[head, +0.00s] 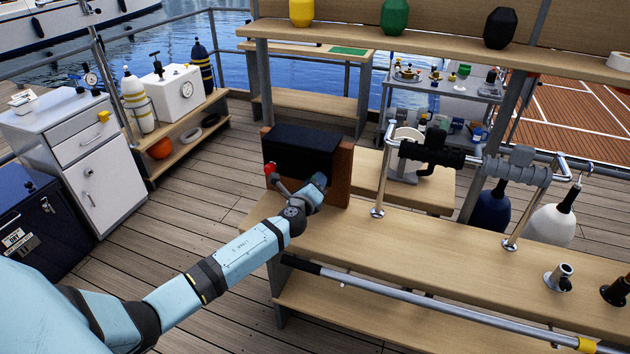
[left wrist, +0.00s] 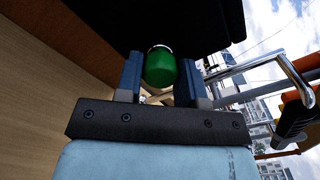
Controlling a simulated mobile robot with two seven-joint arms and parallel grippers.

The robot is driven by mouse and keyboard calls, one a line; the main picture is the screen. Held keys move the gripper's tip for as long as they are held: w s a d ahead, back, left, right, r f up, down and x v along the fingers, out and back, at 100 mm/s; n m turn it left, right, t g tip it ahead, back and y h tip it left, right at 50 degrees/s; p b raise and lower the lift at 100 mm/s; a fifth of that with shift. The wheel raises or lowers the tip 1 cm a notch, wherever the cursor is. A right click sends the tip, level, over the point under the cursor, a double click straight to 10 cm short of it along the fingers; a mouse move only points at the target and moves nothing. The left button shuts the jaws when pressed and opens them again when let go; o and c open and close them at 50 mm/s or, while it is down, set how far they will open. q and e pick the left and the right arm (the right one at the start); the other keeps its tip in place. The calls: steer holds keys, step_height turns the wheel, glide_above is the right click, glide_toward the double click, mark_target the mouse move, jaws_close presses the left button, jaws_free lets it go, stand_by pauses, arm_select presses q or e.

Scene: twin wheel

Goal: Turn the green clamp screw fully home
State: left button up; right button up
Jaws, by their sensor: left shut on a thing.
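The green clamp screw (left wrist: 161,69) shows in the left wrist view as a rounded green knob with a pale rim at its far end. My left gripper (left wrist: 157,78) has its two dark fingers on either side of the knob and is shut on it. In the head view my left gripper (head: 320,182) is at the front of a black block with brown wooden sides (head: 300,150). The green screw is hidden there. I cannot tell how far the screw is turned. My right gripper is in neither view.
A red knob (head: 270,168) sits left of my left wrist, close to it. The wooden bench (head: 440,245) runs to the right, with a metal rail (head: 378,212) and black clamps (head: 430,152) over it. A chrome pole (head: 420,302) runs along the bench's front.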

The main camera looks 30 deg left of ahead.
arm_select(q)
steer(key=shift+m+p, duration=1.45)
steer(key=shift+m, duration=2.05)
steer(key=o, duration=0.9)
steer(key=v, duration=1.3)
steer(key=shift+s+b, duration=0.4)
steer(key=shift+f, duration=0.1)
